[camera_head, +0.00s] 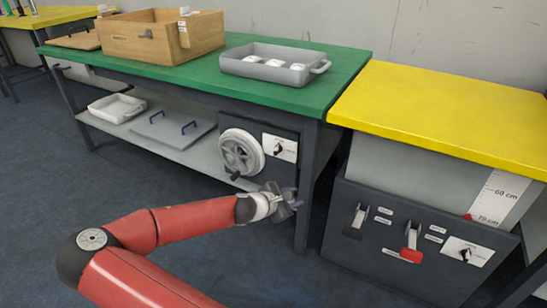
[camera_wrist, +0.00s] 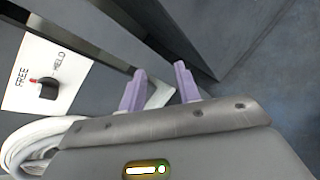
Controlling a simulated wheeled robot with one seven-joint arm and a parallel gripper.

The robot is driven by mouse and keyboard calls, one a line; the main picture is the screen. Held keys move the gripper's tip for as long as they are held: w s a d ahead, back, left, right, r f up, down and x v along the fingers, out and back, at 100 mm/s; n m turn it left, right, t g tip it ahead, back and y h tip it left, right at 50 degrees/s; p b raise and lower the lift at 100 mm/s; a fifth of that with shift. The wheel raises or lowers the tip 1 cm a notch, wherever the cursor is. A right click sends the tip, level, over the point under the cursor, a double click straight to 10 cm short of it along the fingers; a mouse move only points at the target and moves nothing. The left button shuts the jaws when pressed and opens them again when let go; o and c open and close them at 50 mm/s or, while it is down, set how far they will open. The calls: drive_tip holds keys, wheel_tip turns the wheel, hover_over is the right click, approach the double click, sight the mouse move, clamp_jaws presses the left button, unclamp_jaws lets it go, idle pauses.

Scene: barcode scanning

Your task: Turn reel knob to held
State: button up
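The reel knob (camera_head: 278,148) is a small black knob on a white plate (camera_head: 288,152), on the dark panel under the green table. In the wrist view the knob (camera_wrist: 48,89) is at the left, on its plate (camera_wrist: 25,100) lettered FREE and HELD. Its red mark is at the FREE side. The pale hose reel (camera_head: 240,154) is left of the plate. My gripper (camera_head: 292,197) is below and in front of the plate. In the wrist view its purple fingers (camera_wrist: 160,80) stand apart with nothing between them, to the right of the knob and not touching it.
A dark table leg (camera_head: 306,190) stands just right of my gripper. The green table (camera_head: 195,78) holds a wooden box (camera_head: 150,45) and a grey tray (camera_head: 275,75). A yellow-topped bench (camera_head: 440,110) with levers and another knob (camera_head: 464,255) is at right. Floor in front is clear.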

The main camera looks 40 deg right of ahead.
drive_tip(key=w+r+n+t+h, duration=0.2)
drive_tip(key=w+r+n+t, duration=0.1)
drive_tip(key=w+r+n, duration=0.15)
drive_tip(key=n+t+h+b, duration=0.1)
drive_tip(key=n+t, duration=0.3)
drive_tip(key=n, duration=0.2)
approach(275, 152)
drive_tip(key=x, duration=0.2)
drive_tip(key=shift+m, duration=0.25)
drive_tip(key=x, duration=0.7)
drive_tip(key=shift+w+d+f+b, duration=0.1)
drive_tip(key=shift+w+b, duration=0.05)
drive_tip(key=shift+b, duration=0.2)
drive_tip(key=shift+g, duration=0.3)
drive_tip(key=c, duration=0.7)
